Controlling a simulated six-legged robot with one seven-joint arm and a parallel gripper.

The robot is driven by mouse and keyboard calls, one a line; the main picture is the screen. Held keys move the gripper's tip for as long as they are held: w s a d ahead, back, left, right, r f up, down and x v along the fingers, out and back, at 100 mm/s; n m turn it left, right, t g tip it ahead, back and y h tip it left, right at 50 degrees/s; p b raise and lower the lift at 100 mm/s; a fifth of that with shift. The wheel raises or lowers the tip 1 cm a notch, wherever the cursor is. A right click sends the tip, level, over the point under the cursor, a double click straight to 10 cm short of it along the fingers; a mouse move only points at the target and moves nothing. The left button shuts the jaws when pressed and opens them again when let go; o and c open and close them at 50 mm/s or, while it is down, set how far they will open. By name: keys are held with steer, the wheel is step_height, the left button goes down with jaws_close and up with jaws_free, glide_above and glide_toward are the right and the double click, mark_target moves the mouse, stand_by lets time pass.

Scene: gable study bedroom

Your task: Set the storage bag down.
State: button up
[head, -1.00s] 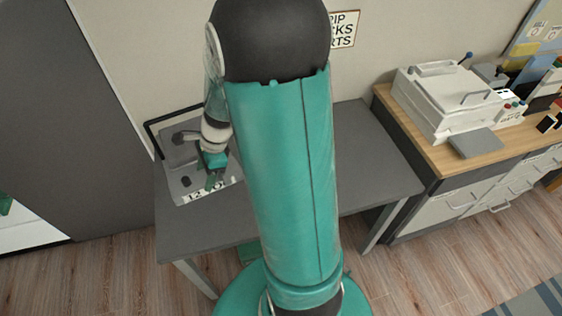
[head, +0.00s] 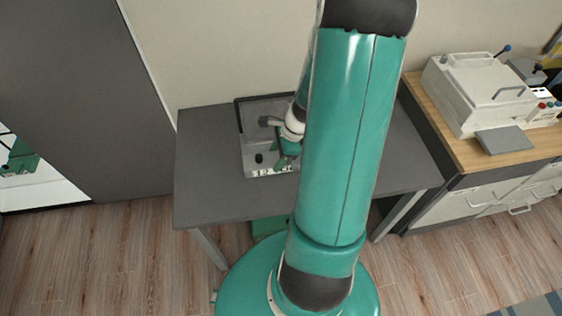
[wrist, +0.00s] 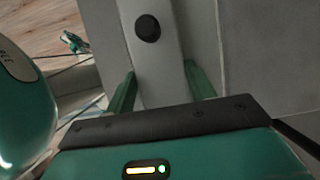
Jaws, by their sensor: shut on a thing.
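The storage bag (head: 249,140) appears as a grey, box-like thing with a dark rim, a black round spot and a number label on its near side. It is over the left-middle part of the grey table (head: 205,180); I cannot tell whether its underside touches the top. My gripper (head: 286,160) is shut on it near the label. In the wrist view my two green fingers (wrist: 160,88) stand either side of a pale grey strip of the bag (wrist: 157,65) with the black spot. My arm hides the bag's right side.
A wooden-topped cabinet (head: 432,120) with a white machine (head: 475,90) stands to the right. A dark grey panel (head: 85,90) stands at the left. The table's front-left part is bare. Wooden floor (head: 120,250) lies in front.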

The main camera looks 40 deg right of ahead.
steer(key=shift+s+d+f, duration=0.15)
steer(key=shift+d+f, duration=0.3)
steer(key=shift+f, duration=0.1)
steer(key=shift+d+f, duration=0.1)
steer(key=shift+f, duration=1.55)
steer(key=o, duration=1.5)
steer(key=shift+s+f, duration=0.1)
